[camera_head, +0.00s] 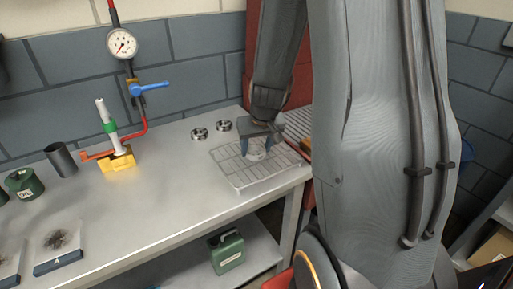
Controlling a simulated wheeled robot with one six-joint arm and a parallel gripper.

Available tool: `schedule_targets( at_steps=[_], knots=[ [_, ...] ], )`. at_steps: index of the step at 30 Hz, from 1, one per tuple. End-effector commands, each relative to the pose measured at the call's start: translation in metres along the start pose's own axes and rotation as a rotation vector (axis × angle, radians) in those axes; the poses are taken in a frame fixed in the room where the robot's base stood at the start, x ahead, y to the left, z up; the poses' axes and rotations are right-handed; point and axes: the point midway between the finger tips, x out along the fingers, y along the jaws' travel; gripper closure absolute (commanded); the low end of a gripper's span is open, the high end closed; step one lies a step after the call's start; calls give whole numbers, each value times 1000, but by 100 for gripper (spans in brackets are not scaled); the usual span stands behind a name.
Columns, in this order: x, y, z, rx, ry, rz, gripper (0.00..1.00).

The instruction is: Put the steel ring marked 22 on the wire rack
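The wire rack (245,176) lies on the right end of the steel bench. My gripper (257,147) points down over the back part of the rack. A pale round ring-like piece (257,154) shows between and just below its two fingers, at the rack. I cannot tell whether the fingers grip it or only stand around it, or whether it rests on the wires. Two steel rings stand apart on the bench left of the rack: one ring (199,134) and another ring (224,126). No number can be read on any of them.
A pressure gauge (122,43) and red pipe with a blue valve handle (150,88) stand behind a yellow block (117,161). A dark grey cup (61,160) and green tin (24,184) are at left. The bench's middle is clear. My arm hides the right side.

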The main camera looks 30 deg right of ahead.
Motion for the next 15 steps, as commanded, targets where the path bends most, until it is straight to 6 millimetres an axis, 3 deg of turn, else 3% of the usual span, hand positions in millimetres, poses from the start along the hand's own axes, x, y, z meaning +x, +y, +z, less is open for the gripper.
schedule_targets(
  at_steps=[1, 3, 15],
  knots=[
    [0, 0, 0, 0, 0, 0, 39],
    [0, 0, 0, 0, 0, 0, 29],
    [-4, 0, -1, 0, 0, 0, 29]
  ],
)
